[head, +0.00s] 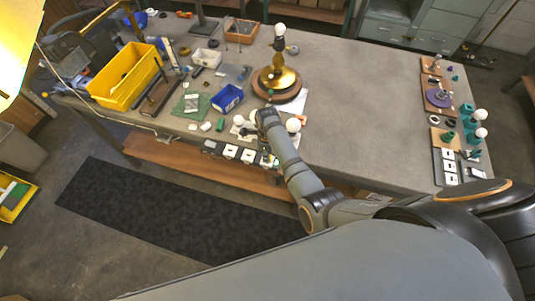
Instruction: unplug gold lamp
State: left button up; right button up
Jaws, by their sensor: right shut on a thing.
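The gold lamp (279,81) stands upright on a round wooden base at the back middle of the workbench, with a white bulb on top (280,28). A dark strip with white sockets (230,151) runs along the bench's front edge. My right arm reaches over the front edge, and my right gripper (267,157) is at the right end of this strip. It is shut on the plug, which is small and mostly hidden by the gripper and wrist. I cannot tell whether the plug is in its socket. My left gripper is not in view.
A yellow bin (125,75), a blue bin (227,98) and a green mat (191,104) are on the bench's left. White bulbs (293,125) lie near my wrist. A second strip (447,164) and lamp parts line the right edge.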

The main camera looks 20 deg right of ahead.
grip_shut()
jog(key=shift+w+r+p, duration=0.1)
jog(key=shift+r+p, duration=0.4)
jog(key=shift+p, duration=0.05)
dwell(0.4)
jog(key=shift+r, duration=0.15)
dwell(0.3)
notch_tip(320, 180, up, 3)
jog(key=p, duration=0.3)
jog(key=shift+r+p, duration=0.4)
jog(key=shift+r, duration=0.55)
